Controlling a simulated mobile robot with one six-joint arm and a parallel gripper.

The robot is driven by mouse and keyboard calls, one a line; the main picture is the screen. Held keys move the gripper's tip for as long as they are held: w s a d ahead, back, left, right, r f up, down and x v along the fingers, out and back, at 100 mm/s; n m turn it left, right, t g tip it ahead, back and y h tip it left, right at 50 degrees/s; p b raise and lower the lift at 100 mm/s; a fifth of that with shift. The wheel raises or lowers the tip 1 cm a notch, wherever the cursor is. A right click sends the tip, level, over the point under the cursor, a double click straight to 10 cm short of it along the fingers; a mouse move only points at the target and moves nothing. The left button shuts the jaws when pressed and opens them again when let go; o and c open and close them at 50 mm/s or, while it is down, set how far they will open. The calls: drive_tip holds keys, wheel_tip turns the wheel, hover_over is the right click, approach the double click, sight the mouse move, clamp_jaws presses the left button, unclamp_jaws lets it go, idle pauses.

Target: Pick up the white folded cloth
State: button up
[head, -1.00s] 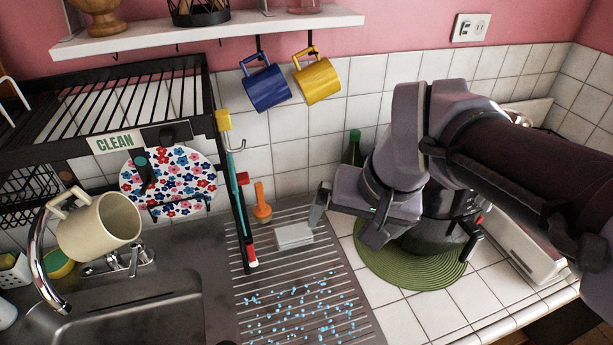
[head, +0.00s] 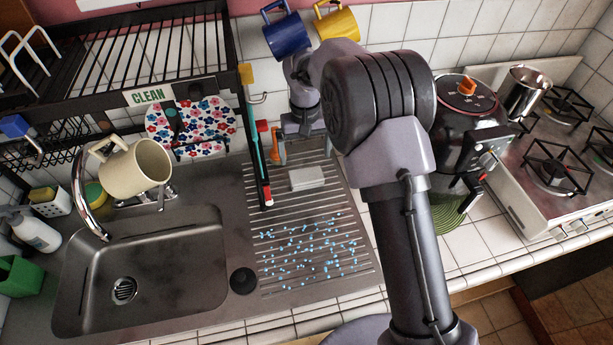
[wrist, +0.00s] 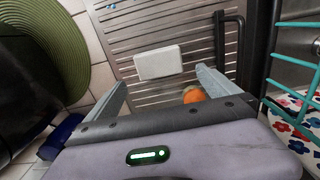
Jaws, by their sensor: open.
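The white folded cloth (head: 307,178) is a small flat block lying on the ribbed metal drainboard (head: 345,205), towards its back. In the wrist view the cloth (wrist: 158,62) lies ahead of my gripper (wrist: 161,82), roughly between the lines of its two fingers and apart from them. The fingers are spread with nothing between them. In the head view my gripper (head: 305,127) is above and behind the cloth, near the wall, partly hidden by my arm.
An orange-handled tool (head: 279,150) stands close behind the cloth; its orange part (wrist: 194,94) shows by the right finger. The black dish rack (head: 245,110) is left. Blue bits (head: 310,245) scatter the front drainboard. A black cooker (head: 465,125) stands right on a green mat (head: 450,205).

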sight(306, 174)
wheel_tip(306, 174, down, 10)
drive_tip(key=shift+w+d+f+b, duration=0.1)
drive_tip(key=shift+d+f+b, duration=0.1)
drive_tip(key=shift+b, duration=0.95)
drive_tip(key=shift+r, duration=0.1)
drive_tip(key=shift+c, duration=1.1)
drive_tip(key=c, duration=0.9)
drive_tip(key=shift+o, duration=0.2)
wheel_tip(306, 174, up, 10)
drive_tip(key=shift+r+p, duration=0.1)
drive_tip(key=shift+p, duration=1.15)
